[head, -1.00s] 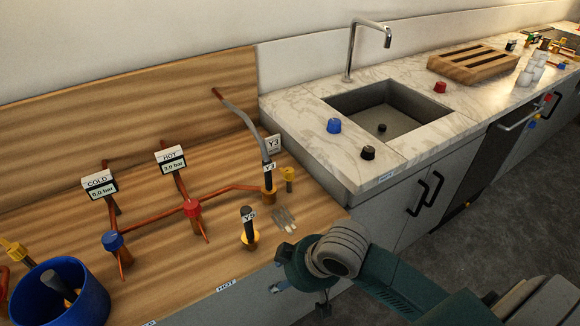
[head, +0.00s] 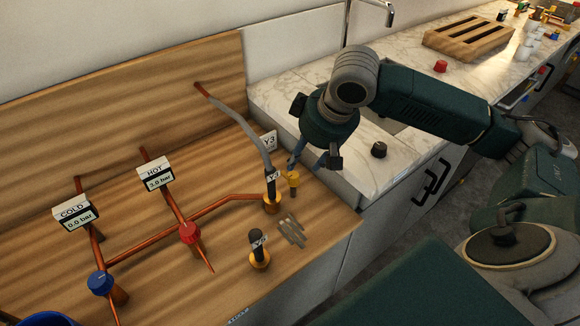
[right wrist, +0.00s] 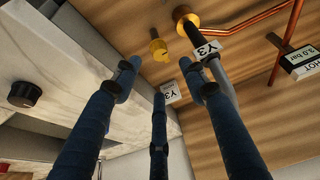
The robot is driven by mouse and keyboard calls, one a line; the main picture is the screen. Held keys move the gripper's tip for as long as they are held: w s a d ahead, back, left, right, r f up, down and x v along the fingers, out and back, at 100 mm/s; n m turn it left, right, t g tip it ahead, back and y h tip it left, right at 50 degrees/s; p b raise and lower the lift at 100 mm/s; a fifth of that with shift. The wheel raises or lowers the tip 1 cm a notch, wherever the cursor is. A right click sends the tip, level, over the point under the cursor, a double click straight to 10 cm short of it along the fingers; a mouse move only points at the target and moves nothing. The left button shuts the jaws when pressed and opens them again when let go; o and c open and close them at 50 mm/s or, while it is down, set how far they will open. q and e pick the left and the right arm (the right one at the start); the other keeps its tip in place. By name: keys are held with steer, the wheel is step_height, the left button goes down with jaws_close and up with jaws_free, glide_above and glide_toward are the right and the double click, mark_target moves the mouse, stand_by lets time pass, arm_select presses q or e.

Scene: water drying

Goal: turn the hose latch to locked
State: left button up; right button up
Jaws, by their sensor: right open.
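The grey hose (head: 245,128) curves down to a dark collar with a Y3 tag on a brass fitting (head: 272,203). A small yellow latch-like piece (head: 292,181) stands just right of that fitting; which way it is turned I cannot tell. My right gripper (head: 306,166) is open just above and behind this piece, its blue fingers partly hidden by its own body. In the right wrist view the yellow piece (right wrist: 158,47) lies beyond the spread, empty fingers (right wrist: 160,85), apart from them. The brass fitting (right wrist: 187,18) is to its right. My left gripper is out of view.
A second capped fitting (head: 259,252) and several grey strips (head: 292,230) are close by. Copper pipes carry a red valve (head: 188,232) and a blue valve (head: 101,283). The marble counter with a black knob (head: 378,150) is at the right.

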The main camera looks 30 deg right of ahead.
glide_above(294, 175)
steer(key=s, duration=0.2)
step_height(294, 175, down, 5)
steer(key=shift+s+r, duration=0.1)
steer(key=shift+s, duration=0.05)
steer(key=x, duration=0.2)
steer(key=shift+w+f, duration=0.25)
steer(key=shift+f, duration=0.1)
steer(key=shift+x, duration=0.75)
steer(key=shift+f, duration=0.1)
steer(key=c, duration=0.9)
steer(key=shift+c, duration=0.9)
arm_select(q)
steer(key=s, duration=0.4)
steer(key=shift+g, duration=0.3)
